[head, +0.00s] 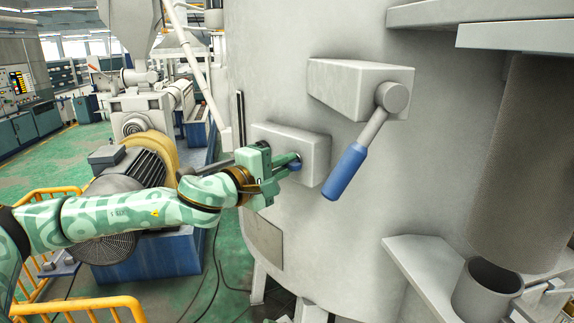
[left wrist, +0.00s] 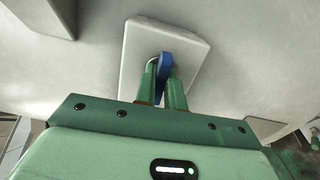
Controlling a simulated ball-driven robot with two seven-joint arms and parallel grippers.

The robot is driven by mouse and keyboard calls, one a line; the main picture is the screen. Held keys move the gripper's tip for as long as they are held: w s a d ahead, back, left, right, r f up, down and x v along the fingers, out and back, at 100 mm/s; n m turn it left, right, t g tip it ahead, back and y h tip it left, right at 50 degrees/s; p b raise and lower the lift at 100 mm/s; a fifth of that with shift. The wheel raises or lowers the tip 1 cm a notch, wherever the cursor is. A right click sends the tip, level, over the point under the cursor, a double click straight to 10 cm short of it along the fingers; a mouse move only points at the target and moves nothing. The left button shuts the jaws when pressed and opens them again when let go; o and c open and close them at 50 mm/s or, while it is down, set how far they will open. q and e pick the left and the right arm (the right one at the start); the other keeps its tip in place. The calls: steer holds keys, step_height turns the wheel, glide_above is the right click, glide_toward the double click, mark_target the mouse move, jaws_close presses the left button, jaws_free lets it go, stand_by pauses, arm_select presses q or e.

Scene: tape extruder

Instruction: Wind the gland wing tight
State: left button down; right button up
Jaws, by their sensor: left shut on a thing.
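The gland wing (left wrist: 166,63) is a small blue piece on the front of a pale grey block (head: 312,150) on the tank's curved wall. In the head view only a bit of the blue wing (head: 295,166) shows past my gripper. My left gripper (head: 284,164) reaches in from the left and is up against the wing. In the left wrist view its two green fingers (left wrist: 162,86) stand on either side of the wing and are shut on it. The wing's lower part is hidden between the fingers. My right gripper is not in view.
A larger grey block (head: 345,88) with a blue-handled lever (head: 347,171) sits up and right of my gripper. The big grey tank (head: 440,140) fills the right. A motor (head: 140,165) and yellow railings (head: 100,305) stand at left. A bracket with a cup (head: 485,292) is lower right.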

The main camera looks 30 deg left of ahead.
arm_select(q)
steer(key=shift+r, duration=0.1)
steer(key=shift+r+m, duration=0.1)
steer(key=shift+m, duration=0.7)
steer(key=m, duration=0.2)
steer(key=shift+m, duration=0.6)
steer(key=c, duration=1.4)
jaws_free()
steer(key=shift+o, duration=0.2)
